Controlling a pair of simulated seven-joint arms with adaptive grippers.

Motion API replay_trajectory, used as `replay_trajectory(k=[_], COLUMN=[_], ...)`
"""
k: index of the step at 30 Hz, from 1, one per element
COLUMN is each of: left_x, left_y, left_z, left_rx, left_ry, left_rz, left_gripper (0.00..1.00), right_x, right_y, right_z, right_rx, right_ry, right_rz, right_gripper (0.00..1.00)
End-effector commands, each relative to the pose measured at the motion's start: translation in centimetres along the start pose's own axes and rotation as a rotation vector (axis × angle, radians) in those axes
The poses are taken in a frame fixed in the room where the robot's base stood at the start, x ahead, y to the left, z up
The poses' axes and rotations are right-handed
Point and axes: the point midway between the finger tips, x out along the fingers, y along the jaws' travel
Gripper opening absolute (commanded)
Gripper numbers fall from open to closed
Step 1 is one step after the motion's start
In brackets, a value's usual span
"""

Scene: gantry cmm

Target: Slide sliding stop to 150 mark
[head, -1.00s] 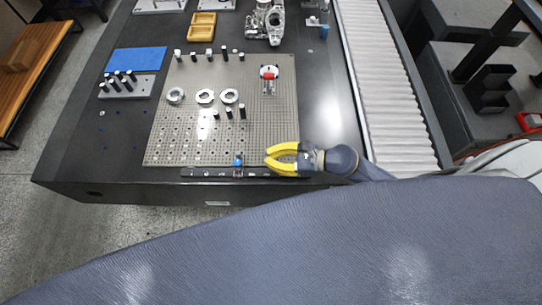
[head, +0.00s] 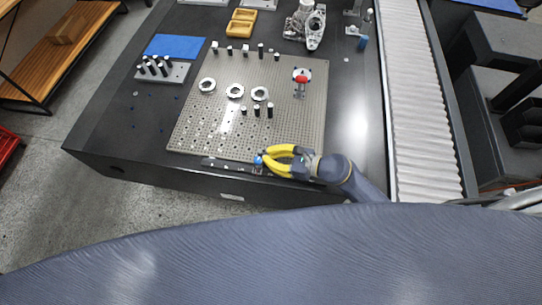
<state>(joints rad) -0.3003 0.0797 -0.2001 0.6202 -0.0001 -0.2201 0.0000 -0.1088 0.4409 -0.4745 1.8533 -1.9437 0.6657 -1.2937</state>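The sliding stop (head: 258,163) is a small piece with a blue top. It sits on a dark marked rail (head: 222,165) along the front edge of the perforated plate. My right gripper (head: 265,159) has yellow fingers and reaches in from the right, low over the rail. Its fingers are spread, with the tips right beside the stop; I cannot tell whether they touch it. The rail's marks are too small to read, and the gripper covers part of its right side. My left gripper is not in view.
The perforated plate (head: 205,124) carries several pegs, ring-shaped parts and a red-topped clamp (head: 302,78). A blue mat (head: 174,47) and a peg block (head: 160,70) lie to its left. A yellow tray (head: 242,22) and a metal casting (head: 306,25) stand behind. A ribbed strip (head: 415,100) runs at right.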

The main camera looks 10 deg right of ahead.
Motion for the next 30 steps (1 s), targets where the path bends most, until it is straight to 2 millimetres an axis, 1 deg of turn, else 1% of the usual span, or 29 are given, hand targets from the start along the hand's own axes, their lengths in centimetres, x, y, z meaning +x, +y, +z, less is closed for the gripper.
replay_trajectory(k=[4, 10, 20, 23, 26, 30], left_x=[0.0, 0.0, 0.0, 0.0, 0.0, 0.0], left_y=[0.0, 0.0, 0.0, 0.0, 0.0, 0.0], left_z=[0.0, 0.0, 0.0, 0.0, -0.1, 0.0], left_rx=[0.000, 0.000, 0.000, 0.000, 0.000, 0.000], left_ry=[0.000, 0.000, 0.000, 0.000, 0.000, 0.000], left_rz=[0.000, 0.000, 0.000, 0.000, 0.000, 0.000], left_gripper=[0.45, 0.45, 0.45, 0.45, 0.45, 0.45], right_x=[0.1, 1.3, 1.1, 0.6, -0.6, -2.6], right_y=[0.0, 0.1, 0.1, 0.1, 0.2, 0.3], right_z=[0.1, 0.5, 0.4, 0.4, 0.4, 0.5], right_rx=[-0.001, -0.001, 0.000, -0.001, -0.003, -0.005], right_ry=[-0.001, -0.001, 0.000, 0.001, 0.001, 0.002], right_rz=[0.000, 0.001, 0.001, 0.002, 0.006, 0.013], right_gripper=[0.00, 0.00, 0.00, 0.00, 0.00, 0.00])
